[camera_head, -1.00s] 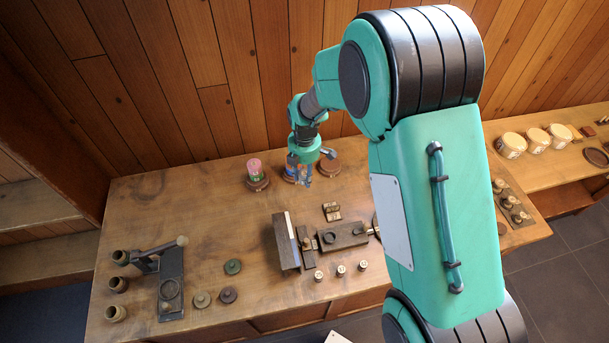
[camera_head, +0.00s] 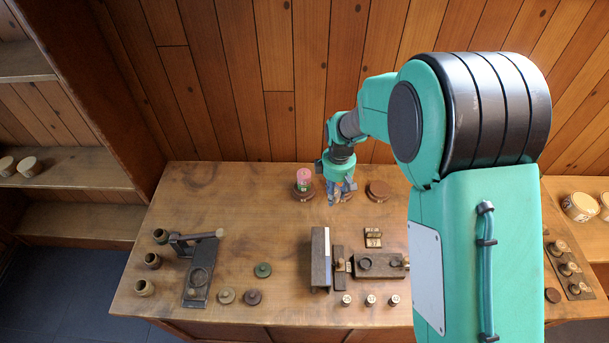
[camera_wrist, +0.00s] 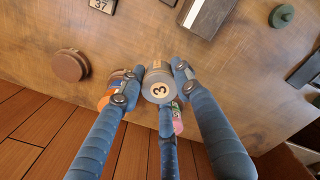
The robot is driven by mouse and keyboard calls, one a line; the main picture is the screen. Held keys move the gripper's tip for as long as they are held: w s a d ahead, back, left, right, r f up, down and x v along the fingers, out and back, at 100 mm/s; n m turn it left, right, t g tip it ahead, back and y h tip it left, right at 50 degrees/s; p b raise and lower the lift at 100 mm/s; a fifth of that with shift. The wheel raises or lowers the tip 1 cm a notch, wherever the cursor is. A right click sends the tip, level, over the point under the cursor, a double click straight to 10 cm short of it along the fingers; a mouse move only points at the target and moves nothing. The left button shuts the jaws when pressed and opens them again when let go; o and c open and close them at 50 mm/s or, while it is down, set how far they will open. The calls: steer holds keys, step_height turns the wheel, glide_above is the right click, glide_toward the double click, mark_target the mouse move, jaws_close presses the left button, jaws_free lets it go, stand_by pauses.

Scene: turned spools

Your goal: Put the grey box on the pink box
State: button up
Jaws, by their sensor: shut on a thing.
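My gripper (camera_head: 341,192) is over the back of the bench, just right of the pink box (camera_head: 303,176). In the wrist view its blue fingers (camera_wrist: 153,78) are closed around the grey box (camera_wrist: 158,73), a round drum with a cream label reading 3. The fingers mostly hide the grey box in the head view. The pink box is a small round tub standing upright on a brown turned disc (camera_head: 302,193). In the wrist view the pink box (camera_wrist: 177,122) shows partly behind a finger, apart from the grey box. Whether the grey box touches the disc under it is unclear.
Another brown disc (camera_head: 379,190), empty, lies right of my gripper. A dark vice-like fixture (camera_head: 320,258) and small labelled pieces stand nearer the front. A lever press (camera_head: 199,275) is at the left. The bench between the press and the pink box is clear.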

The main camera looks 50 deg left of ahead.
steer(key=s+a+m+b, duration=0.1)
steer(key=s+a+m, duration=0.4)
steer(key=m, duration=0.3)
steer(key=shift+s+b, duration=0.2)
steer(key=shift+b, duration=0.15)
steer(key=shift+r, duration=0.1)
steer(key=shift+a, duration=0.15)
steer(key=p, duration=0.2)
glide_above(304, 173)
steer(key=shift+f, duration=0.75)
steer(key=shift+f, duration=0.1)
steer(key=shift+f, duration=1.65)
steer(key=shift+f, duration=0.15)
